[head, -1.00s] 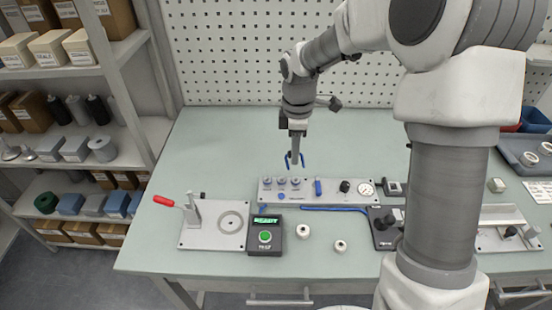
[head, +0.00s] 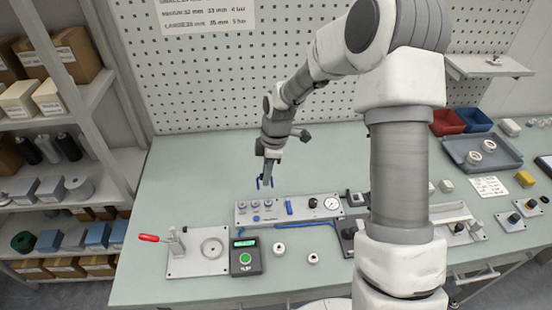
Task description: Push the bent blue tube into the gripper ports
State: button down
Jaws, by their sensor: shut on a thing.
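The bent blue tube (head: 258,184) is a small U shape with its legs pointing down. My gripper (head: 266,178) is shut on it and holds it just behind and above the left part of a light grey panel (head: 275,216). The panel carries a row of small round blue-grey fittings (head: 255,204) at its left, a blue upright part (head: 289,205), a black knob and a gauge (head: 331,202). The tube appears apart from the fittings. Which fittings are the gripper ports is too small to tell.
A grey plate with a red-handled clamp (head: 150,238) and a black box with a green button (head: 246,260) stand front left. Two white rings (head: 279,249) lie in front of the panel. A grey tray (head: 482,150) is at right. The table's left back is clear.

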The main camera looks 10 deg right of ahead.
jog(key=shift+a+f+p, duration=0.1)
jog(key=shift+a+p, duration=0.35)
jog(key=shift+a+f, duration=0.15)
jog(key=shift+f, duration=0.15)
jog(key=shift+f+b, duration=1.8)
jog(key=shift+f, duration=0.95)
jog(key=shift+f+b, duration=0.75)
jog(key=shift+f, duration=0.15)
jog(key=c, duration=0.7)
grip_release()
jog(key=shift+c, duration=0.2)
jog(key=d+r, duration=0.1)
jog(key=r, duration=0.7)
jog(key=d+r, duration=0.2)
jog(key=r, duration=0.7)
jog(key=shift+d+r, duration=0.15)
jog(key=shift+d, duration=0.1)
